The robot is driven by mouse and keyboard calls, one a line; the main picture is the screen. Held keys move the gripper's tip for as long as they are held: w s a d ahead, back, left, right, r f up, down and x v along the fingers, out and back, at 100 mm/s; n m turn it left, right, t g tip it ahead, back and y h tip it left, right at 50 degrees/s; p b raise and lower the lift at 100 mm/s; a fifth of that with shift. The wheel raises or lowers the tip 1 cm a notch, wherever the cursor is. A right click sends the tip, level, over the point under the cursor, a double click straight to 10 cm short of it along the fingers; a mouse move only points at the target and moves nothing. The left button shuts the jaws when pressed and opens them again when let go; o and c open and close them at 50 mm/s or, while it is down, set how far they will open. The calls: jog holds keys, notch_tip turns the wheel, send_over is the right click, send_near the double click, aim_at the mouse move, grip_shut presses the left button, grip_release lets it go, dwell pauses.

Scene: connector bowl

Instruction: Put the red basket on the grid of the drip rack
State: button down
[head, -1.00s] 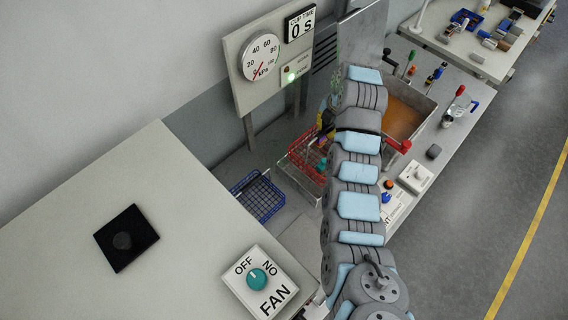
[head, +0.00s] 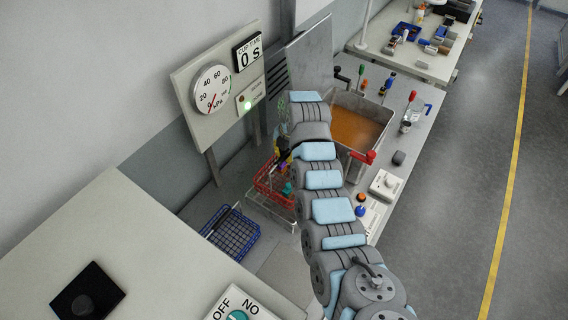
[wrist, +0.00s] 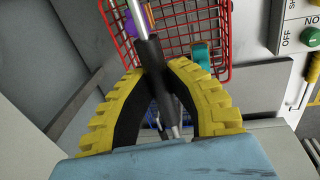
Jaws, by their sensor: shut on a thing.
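The red basket (head: 266,184) is a wire basket with small coloured parts inside, one of them teal. It is at the drip rack (head: 268,214), a pale wire frame, and overlaps its upper part; I cannot tell whether it touches the grid. In the wrist view the red basket (wrist: 222,45) lies beyond my fingers. My gripper (wrist: 158,72), with yellow and black fingers, is shut on the basket's rod handle (wrist: 150,55) at its dark grip. In the head view my arm hides most of the gripper and the basket's right side.
A blue wire basket (head: 231,234) stands to the left of the rack. A tank of orange-brown liquid (head: 356,124) with a red-handled lever (head: 366,156) is to the right. A gauge panel (head: 219,88) stands behind. A pale counter (head: 130,235) fills the near left.

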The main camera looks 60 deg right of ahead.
jog(key=shift+f+p, duration=0.4)
jog(key=shift+f, duration=1.7)
jog(key=c, duration=1.1)
grip_release()
jog(key=r, duration=0.3)
jog(key=s+r, duration=0.1)
jog(key=r, duration=0.3)
jog(key=r+b, duration=0.1)
jog(key=r, duration=0.2)
jog(key=shift+s+r, duration=0.15)
jog(key=shift+s, duration=0.05)
jog(key=shift+s+r+p, duration=0.1)
jog(key=shift+r+p, duration=0.5)
jog(key=shift+r, duration=0.4)
